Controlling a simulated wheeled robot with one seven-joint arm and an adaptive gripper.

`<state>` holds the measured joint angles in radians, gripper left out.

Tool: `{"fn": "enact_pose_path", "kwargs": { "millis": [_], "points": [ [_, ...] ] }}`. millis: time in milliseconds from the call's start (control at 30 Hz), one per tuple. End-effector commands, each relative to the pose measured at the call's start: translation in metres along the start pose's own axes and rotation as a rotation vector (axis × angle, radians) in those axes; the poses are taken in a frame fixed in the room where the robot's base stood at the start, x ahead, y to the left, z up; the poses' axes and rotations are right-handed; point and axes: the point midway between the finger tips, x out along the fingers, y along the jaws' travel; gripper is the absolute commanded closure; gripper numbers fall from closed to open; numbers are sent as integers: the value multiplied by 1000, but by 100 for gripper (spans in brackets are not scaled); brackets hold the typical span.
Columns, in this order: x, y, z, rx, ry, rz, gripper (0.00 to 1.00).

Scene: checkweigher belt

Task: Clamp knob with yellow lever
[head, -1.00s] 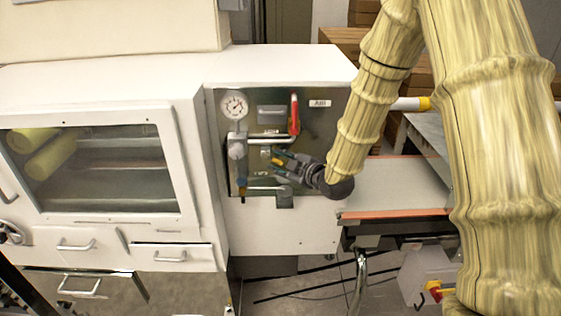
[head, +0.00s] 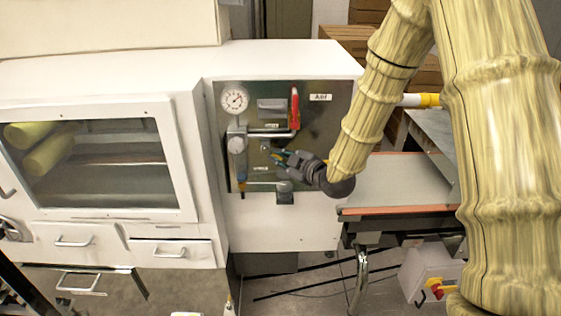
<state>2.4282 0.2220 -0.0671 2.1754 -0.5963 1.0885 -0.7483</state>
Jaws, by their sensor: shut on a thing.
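My gripper (head: 277,156) is at the grey valve panel (head: 320,130), reaching in from the right. Its dark fingers are shut on a small knob at the middle of the panel, which they mostly hide. A small yellowish bit shows by the fingertips, too small to tell whether it is the yellow lever or part of the fingers. The turn of the knob cannot be made out.
A round gauge (head: 235,98), a red lever (head: 294,108) and a grey regulator (head: 237,144) sit close around my gripper on the panel. A belt (head: 400,180) lies to the right. A glass-fronted cabinet (head: 90,165) stands left.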

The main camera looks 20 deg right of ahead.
Motion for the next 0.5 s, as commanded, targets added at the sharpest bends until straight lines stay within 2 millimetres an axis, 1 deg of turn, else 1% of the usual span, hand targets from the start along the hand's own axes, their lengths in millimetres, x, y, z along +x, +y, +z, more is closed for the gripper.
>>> {"fn": "enact_pose_path", "kwargs": {
  "millis": [33,133,500],
  "points": [
    [2,-4,5,19,15,9,100],
    [3,-8,7,67,48,29,100],
    [10,-20,11,275,198,110,100]
  ]
}}
